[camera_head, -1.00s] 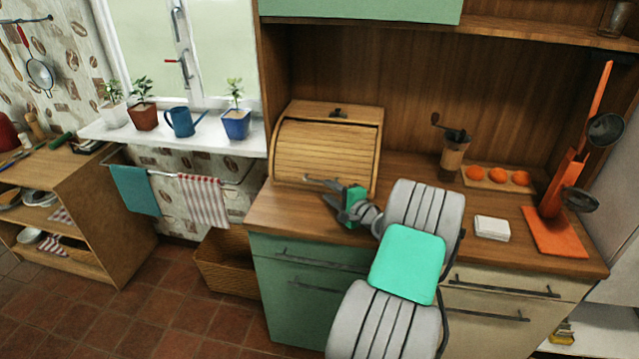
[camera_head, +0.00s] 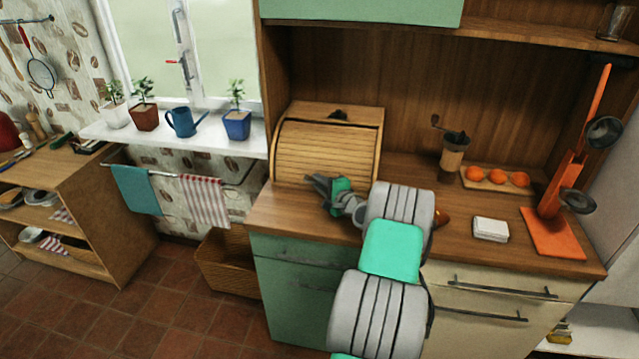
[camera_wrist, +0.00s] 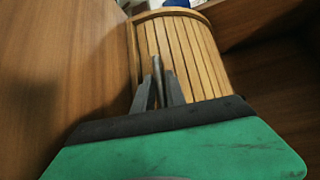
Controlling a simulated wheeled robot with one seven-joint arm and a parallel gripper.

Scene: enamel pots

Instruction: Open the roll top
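The roll top is a wooden bread box with a slatted curved front (camera_head: 325,148), standing at the left end of the counter. Its slatted front is down and shut. My gripper (camera_head: 315,182) is at the lower edge of that front. In the wrist view the slatted front (camera_wrist: 195,60) fills the upper middle, its slats running up the picture. The two grey fingers of my gripper (camera_wrist: 158,88) are close together, one on each side of a thin bar-like handle (camera_wrist: 158,68), and appear shut on it. The fingers hide part of the handle.
A coffee grinder (camera_head: 453,155), a board with oranges (camera_head: 497,178), a white stack (camera_head: 490,229) and an orange ladle stand (camera_head: 553,232) are to the right on the counter (camera_head: 290,210). Potted plants and a blue watering can (camera_head: 182,122) stand on the sill.

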